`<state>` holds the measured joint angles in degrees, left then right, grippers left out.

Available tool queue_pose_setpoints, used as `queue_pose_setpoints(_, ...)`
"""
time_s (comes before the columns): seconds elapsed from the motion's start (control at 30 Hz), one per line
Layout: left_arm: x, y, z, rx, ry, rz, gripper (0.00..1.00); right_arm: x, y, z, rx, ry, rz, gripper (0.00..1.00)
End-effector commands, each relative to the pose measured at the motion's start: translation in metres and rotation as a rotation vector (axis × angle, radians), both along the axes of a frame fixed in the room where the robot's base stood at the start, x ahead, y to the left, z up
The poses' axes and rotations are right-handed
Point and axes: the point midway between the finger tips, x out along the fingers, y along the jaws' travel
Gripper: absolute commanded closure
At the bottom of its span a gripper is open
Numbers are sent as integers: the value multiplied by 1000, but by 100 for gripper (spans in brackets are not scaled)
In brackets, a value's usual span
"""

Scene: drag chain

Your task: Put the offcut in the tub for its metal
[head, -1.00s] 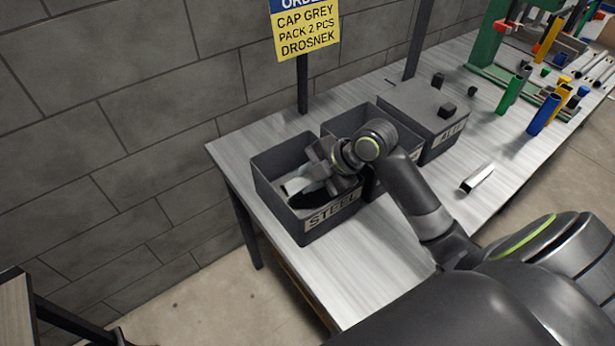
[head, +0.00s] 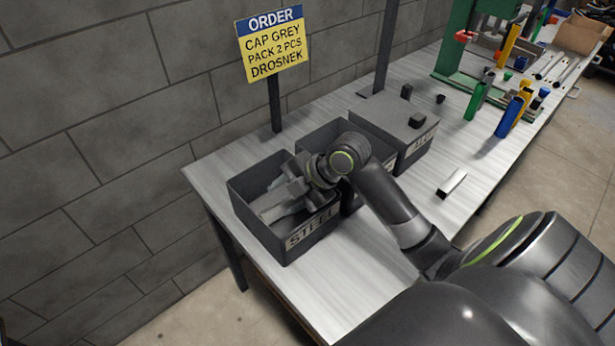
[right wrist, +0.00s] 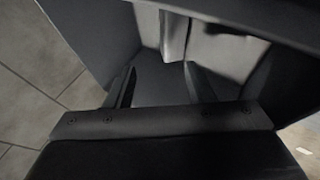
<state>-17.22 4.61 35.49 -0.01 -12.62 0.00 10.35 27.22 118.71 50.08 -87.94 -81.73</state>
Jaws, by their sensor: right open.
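The tub labelled STEEL (head: 240,203) stands at the near left end of the bench. My right gripper (head: 278,200) reaches down inside it; its fingers (right wrist: 160,88) are apart in the right wrist view, with nothing between them. A pale metal offcut (head: 270,211) shows inside the STEEL tub beside the fingers. A pale piece, probably the same offcut, shows beyond the fingertips in the right wrist view (right wrist: 174,36). Another short metal offcut (head: 452,184) lies on the bench to the right. My left gripper is out of view.
A middle tub (head: 318,136), its label mostly hidden by my arm, and a tub labelled ALU (head: 418,147) stand to the right. Small dark blocks sit on and near the ALU tub. An order sign (head: 272,45) stands behind. Coloured tubes and a green frame are farther right.

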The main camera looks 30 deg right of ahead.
Motion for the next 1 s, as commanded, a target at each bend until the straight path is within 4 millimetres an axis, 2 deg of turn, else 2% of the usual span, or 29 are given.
queue_pose_setpoints(0.3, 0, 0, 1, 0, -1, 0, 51, -21, -24, 37, -7, -6, 0, 51)
queue_pose_setpoints(0.6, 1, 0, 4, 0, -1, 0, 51, -39, -40, 66, -8, -4, 0, 51)
queue_pose_setpoints(1.0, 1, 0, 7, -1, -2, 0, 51, -53, -53, 89, -2, -4, -1, 51)
